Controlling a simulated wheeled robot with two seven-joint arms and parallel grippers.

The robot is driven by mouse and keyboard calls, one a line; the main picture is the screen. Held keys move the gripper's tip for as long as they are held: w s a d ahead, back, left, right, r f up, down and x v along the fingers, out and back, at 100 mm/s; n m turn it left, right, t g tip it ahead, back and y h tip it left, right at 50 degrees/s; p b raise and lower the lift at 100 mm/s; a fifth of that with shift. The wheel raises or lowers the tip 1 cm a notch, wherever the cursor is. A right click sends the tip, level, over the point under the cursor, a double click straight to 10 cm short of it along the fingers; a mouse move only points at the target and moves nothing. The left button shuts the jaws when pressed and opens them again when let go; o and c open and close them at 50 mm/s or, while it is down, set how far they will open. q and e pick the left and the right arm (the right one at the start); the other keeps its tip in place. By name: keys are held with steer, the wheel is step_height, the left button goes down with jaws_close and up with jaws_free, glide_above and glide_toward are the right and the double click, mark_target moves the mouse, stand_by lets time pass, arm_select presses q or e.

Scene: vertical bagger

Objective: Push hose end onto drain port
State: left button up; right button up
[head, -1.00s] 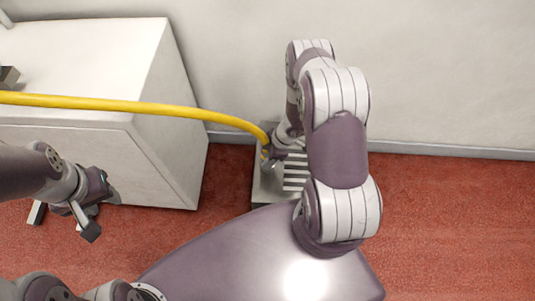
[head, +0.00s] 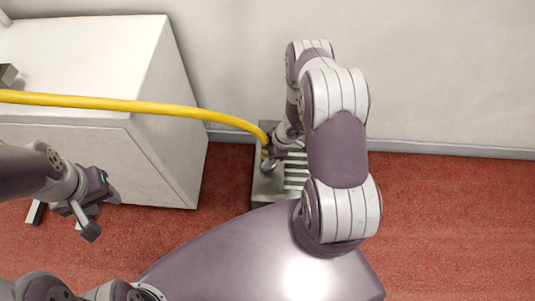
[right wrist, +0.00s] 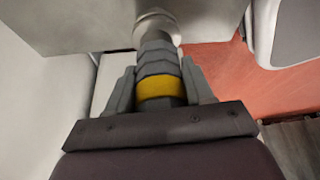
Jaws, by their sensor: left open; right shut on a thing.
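The yellow hose (head: 150,106) runs in from the left, over the white cabinet, and bends down to my right gripper (head: 268,154). In the right wrist view, my right gripper (right wrist: 158,85) is shut on the hose end, a grey ribbed sleeve (right wrist: 158,62) with a yellow band between the fingers. A round pale metal fitting, apparently the drain port (right wrist: 157,24), lies straight ahead of the sleeve and in line with it. The two seem to meet; how far the sleeve sits over it cannot be told. My left gripper (head: 92,211) is open and empty in front of the cabinet.
The white cabinet (head: 165,160) stands at the left. A grey metal box with a slatted top (head: 265,190) stands on the red floor by the wall (head: 440,70), partly hidden by my right arm. The red floor (head: 450,210) at the right is clear.

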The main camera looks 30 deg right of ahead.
steer(key=shift+f, duration=0.2)
steer(key=o, duration=1.7)
steer(key=p+v, duration=0.5)
steer(key=v, duration=0.2)
steer(key=shift+p, duration=0.3)
steer(key=p+v, duration=0.4)
steer(key=v, duration=0.8)
steer(key=shift+s+r, duration=0.1)
steer(key=shift+r, duration=0.25)
